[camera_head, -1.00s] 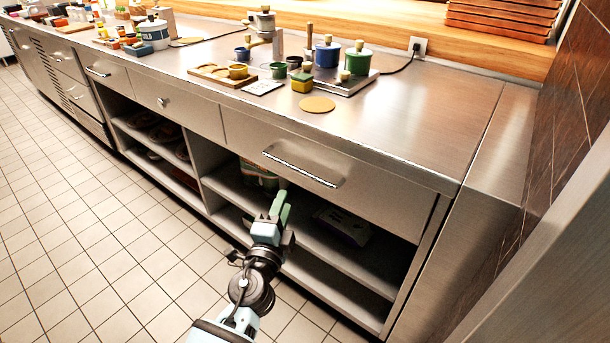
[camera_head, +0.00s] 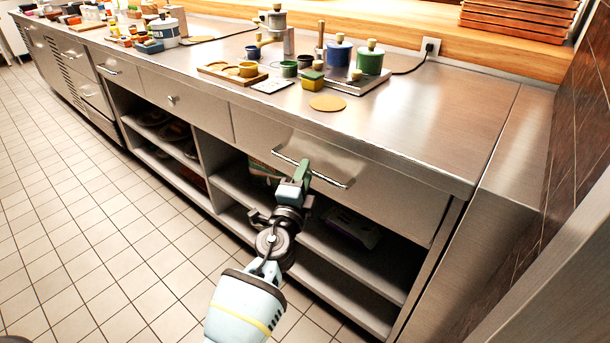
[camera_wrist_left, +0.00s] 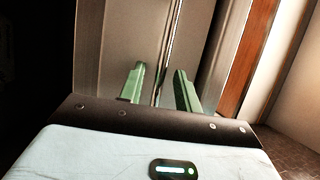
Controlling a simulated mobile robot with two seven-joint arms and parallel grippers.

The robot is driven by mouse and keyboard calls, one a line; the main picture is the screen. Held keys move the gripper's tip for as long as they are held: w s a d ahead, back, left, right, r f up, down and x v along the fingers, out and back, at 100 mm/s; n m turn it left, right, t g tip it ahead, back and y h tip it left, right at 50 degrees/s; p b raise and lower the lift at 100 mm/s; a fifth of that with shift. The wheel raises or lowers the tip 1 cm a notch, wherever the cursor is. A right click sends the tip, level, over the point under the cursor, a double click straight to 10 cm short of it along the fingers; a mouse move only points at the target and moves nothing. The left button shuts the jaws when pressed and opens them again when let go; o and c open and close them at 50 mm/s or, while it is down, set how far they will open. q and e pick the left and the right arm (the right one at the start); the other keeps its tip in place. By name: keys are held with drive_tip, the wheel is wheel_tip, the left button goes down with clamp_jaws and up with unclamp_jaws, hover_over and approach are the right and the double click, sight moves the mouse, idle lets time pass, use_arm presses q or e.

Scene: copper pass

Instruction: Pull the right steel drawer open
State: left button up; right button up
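The right steel drawer (camera_head: 395,205) is shut, its front flush under the counter. Its long bar handle (camera_head: 330,180) runs across the front. My left gripper (camera_head: 300,170) is at the left half of this handle, its green fingers overlapping the bar in the head view. In the left wrist view the two green fingers (camera_wrist_left: 158,84) stand apart, and the handle (camera_wrist_left: 168,50) runs lengthwise between them. I cannot tell how deep the bar sits between the fingers. The gripper holds nothing. My right gripper is not in view.
Open shelves (camera_head: 350,255) lie below the drawer, with a packet (camera_head: 352,227) on one. The counter (camera_head: 430,110) above holds pots, a yellow block and a round mat (camera_head: 327,103). A wall stands at the right. The tiled floor (camera_head: 130,240) is free at the left.

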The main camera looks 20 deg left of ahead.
use_arm(q)
drive_tip(key=shift+w, duration=0.35)
drive_tip(key=shift+c, duration=0.2)
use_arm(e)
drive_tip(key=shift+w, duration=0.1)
use_arm(q)
clamp_jaws()
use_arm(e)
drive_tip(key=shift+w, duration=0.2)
use_arm(q)
drive_tip(key=shift+s, duration=0.1)
